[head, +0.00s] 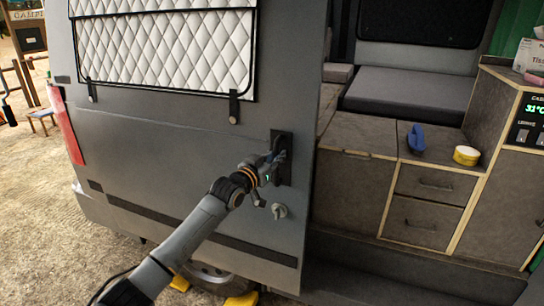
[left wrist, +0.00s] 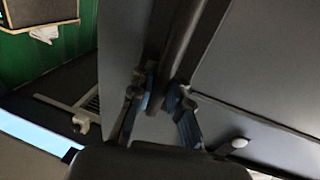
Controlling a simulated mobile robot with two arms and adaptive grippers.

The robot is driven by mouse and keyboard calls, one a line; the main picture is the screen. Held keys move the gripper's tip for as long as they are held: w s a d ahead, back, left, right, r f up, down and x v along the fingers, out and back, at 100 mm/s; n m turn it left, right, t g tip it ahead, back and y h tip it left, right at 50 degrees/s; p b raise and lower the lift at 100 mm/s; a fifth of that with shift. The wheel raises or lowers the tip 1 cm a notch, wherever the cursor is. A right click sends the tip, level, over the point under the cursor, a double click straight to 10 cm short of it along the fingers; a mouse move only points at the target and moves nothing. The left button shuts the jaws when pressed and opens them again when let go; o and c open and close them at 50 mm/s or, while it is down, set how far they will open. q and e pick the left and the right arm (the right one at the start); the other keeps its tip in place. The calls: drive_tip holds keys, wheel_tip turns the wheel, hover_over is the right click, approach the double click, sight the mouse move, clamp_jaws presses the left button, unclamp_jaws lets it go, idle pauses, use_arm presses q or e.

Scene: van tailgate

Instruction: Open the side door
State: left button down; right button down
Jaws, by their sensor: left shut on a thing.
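The grey side door (head: 190,150) stands at the left of a wide opening into the van. Its black handle (head: 284,158) is near the door's right edge, and my left gripper (head: 275,158) is at it. In the left wrist view the two blue-grey fingers of my left gripper (left wrist: 163,85) stand on either side of the dark handle bar (left wrist: 178,45), shut on it. My forearm comes up from the lower left and the wrist hides part of the handle. My right gripper is in neither view.
Inside the opening are a wooden cabinet with drawers (head: 432,185), a grey cushion (head: 410,92), a blue object (head: 416,139) and a yellow roll (head: 466,155). A round knob (head: 280,211) sits below the handle. Sandy ground (head: 45,220) lies at the left.

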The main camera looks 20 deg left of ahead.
use_arm(q)
drive_tip(key=c, duration=1.4)
unclamp_jaws()
drive_tip(key=shift+s+d+f, duration=0.1)
drive_tip(key=shift+d+f, duration=0.25)
drive_tip(key=shift+d, duration=0.3)
drive_tip(key=shift+o, duration=0.5)
drive_tip(key=shift+r, duration=0.2)
drive_tip(key=shift+a, duration=0.35)
drive_tip(key=v, duration=1.2)
drive_tip(key=shift+r, duration=0.1)
